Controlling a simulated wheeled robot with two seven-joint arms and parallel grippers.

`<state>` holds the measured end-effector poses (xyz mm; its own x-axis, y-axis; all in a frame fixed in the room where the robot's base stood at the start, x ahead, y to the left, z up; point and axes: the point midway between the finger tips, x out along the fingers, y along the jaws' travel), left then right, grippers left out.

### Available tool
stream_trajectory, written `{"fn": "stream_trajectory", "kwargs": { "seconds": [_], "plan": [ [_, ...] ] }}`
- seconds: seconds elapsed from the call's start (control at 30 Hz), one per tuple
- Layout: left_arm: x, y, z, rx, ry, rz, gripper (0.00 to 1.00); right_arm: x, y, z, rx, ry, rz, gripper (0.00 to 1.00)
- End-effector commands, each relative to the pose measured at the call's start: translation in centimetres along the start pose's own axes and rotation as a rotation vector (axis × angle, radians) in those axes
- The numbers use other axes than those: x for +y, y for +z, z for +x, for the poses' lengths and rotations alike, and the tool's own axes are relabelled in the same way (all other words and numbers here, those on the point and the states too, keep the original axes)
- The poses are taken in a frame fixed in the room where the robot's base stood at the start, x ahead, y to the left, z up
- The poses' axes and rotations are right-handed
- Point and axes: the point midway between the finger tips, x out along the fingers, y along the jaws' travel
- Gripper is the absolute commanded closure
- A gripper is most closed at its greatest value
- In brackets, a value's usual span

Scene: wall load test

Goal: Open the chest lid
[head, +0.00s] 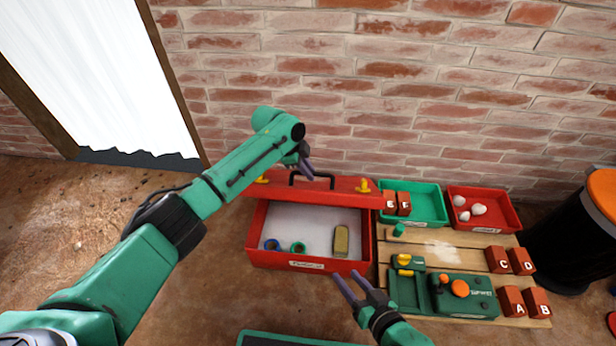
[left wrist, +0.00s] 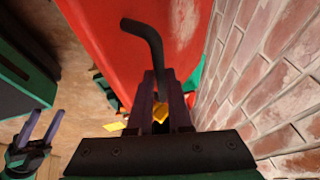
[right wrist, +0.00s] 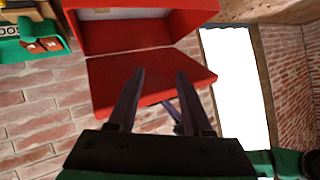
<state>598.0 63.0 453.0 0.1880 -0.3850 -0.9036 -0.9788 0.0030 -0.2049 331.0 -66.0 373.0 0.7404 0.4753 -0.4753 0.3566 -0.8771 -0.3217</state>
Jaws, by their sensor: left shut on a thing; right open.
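The red chest (head: 262,259) stands on the floor against the brick wall. Its red lid (head: 340,190) is raised at the back, so the inside shows. My left gripper (head: 306,168) is shut on the black lid handle (head: 292,178); the left wrist view shows the handle (left wrist: 146,34) running between the fingers. Inside lie a blue ring (head: 271,245), a green ring (head: 298,248) and a tan block (head: 341,240). My right gripper (head: 352,283) is open and empty in front of the chest's right corner. The right wrist view shows the lid (right wrist: 105,82) beyond its parted fingers.
Right of the chest are a green bin (head: 428,206) with red blocks and a red bin (head: 512,216) with white lumps. A wooden pallet (head: 455,245) holds lettered blocks and a green toolbox (head: 464,297). A black-and-orange barrel (head: 565,240) stands far right.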

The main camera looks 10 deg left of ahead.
Motion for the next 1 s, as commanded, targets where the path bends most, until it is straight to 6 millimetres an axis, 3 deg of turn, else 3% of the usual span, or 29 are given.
{"fn": "stream_trajectory", "kwargs": {
  "seconds": [0.27, 0.33, 0.4, 0.47, 0.57, 0.77, 1.0],
  "plan": [
    [0.1, 0.5, 0.3, -0.008, 0.002, -0.006, 1.00, 0.0, 0.1, 0.0, 0.000, -0.001, 0.001, 0.50],
    [0.1, 0.5, 0.3, -0.008, 0.002, -0.006, 1.00, 0.0, 0.1, 0.1, 0.001, -0.001, 0.003, 0.69],
    [0.2, 0.5, 0.3, -0.009, 0.002, -0.006, 1.00, -0.2, 0.1, 0.3, 0.015, -0.008, 0.044, 0.96],
    [0.2, 0.6, 0.3, -0.009, 0.002, -0.006, 1.00, -0.7, -0.1, 0.8, 0.044, -0.026, 0.136, 1.00],
    [0.2, 0.6, 0.3, -0.010, 0.003, -0.006, 1.00, -2.0, -0.6, 2.2, 0.130, -0.088, 0.435, 1.00],
    [0.2, 0.6, 0.3, -0.010, 0.003, -0.007, 1.00, -3.4, -1.4, 4.5, 0.324, -0.307, 1.309, 1.00],
    [0.2, 0.6, 0.3, -0.011, 0.003, -0.007, 1.00, -0.6, -0.7, 4.9, 0.521, -0.669, 2.250, 1.00]
  ]
}}
